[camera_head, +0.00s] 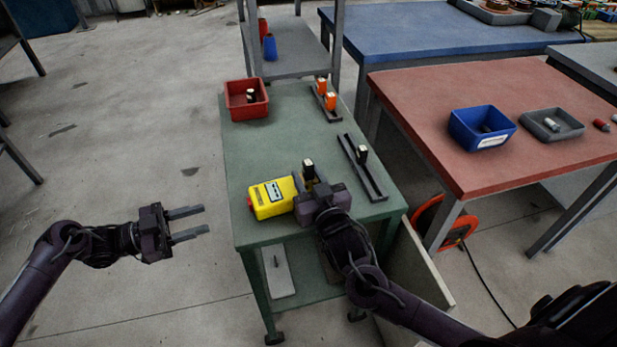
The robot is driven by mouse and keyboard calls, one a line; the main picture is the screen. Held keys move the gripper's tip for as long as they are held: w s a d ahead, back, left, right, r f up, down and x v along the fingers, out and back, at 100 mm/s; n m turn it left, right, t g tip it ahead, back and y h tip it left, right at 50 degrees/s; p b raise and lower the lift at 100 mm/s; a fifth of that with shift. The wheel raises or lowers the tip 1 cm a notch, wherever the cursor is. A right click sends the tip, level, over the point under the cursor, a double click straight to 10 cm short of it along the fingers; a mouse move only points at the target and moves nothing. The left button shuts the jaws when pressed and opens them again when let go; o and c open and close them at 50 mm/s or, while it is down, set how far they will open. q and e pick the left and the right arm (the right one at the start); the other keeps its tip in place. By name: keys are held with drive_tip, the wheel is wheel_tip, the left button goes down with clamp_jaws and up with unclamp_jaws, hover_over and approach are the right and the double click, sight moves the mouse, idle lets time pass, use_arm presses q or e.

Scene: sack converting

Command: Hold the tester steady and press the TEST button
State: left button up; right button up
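The yellow tester (268,204) lies on the green table (255,150) near its front left edge. It has a pale panel with dark marks on top and a small red part (249,203) at its left end; I cannot read a TEST label. My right gripper (309,176) is low over the table, just right of the tester, with its fingers apart and pointing away from me. A dark piece with a white top (308,164) shows between its fingers; I cannot tell if they touch it. My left gripper (188,223) is open and empty, left of the table.
On the green table are a red bin (235,112), a grey rack (374,186) holding a dark white-topped piece, and another rack with orange pieces (329,98). A red table (450,95) with a blue bin (462,133) stands right. Open floor lies left.

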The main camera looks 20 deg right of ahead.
drive_tip(key=c, duration=0.5)
use_arm(q)
drive_tip(key=shift+c, duration=0.7)
use_arm(e)
drive_tip(key=shift+c, duration=0.4)
use_arm(q)
clamp_jaws()
